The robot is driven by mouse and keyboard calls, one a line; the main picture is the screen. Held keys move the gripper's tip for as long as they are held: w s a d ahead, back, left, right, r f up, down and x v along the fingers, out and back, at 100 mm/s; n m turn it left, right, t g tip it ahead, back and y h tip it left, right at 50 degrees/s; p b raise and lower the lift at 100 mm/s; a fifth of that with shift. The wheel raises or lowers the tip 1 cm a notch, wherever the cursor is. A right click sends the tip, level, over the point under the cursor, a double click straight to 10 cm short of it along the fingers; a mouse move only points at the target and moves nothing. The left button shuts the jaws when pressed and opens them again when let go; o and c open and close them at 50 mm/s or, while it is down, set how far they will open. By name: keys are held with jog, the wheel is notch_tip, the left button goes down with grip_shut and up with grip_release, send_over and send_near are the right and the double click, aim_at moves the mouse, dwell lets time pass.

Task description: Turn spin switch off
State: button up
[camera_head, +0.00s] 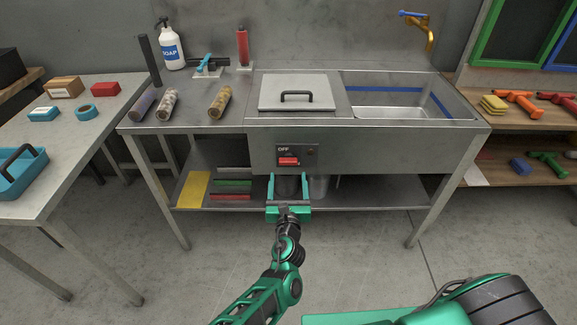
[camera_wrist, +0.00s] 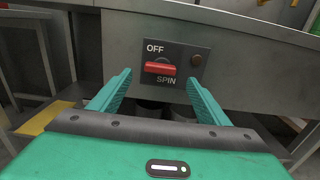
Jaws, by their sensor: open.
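The spin switch (camera_head: 288,161) is a red horizontal lever on a dark plate on the front panel of the steel sink bench. In the wrist view the red lever (camera_wrist: 160,69) sits between the label OFF above and the label SPIN below. It looks nearly level, with its right end slightly lower. My green gripper (camera_head: 288,180) is open and empty, just in front of and a little below the switch. In the wrist view its two fingers (camera_wrist: 158,88) stand either side of the lever, apart from it. I cannot tell how far the tips are from the panel.
A small dark round knob or lamp (camera_wrist: 196,60) sits right of the switch. The bench has a closed lid (camera_head: 297,93) and a sink basin (camera_head: 395,111). A lower shelf (camera_head: 345,200) runs beneath the panel, with containers behind my gripper. The floor in front is clear.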

aim_at(288, 163)
jog(key=w, duration=0.7)
jog(key=shift+w+d, duration=0.15)
jog(key=shift+w, duration=0.05)
jog(key=c, duration=1.1)
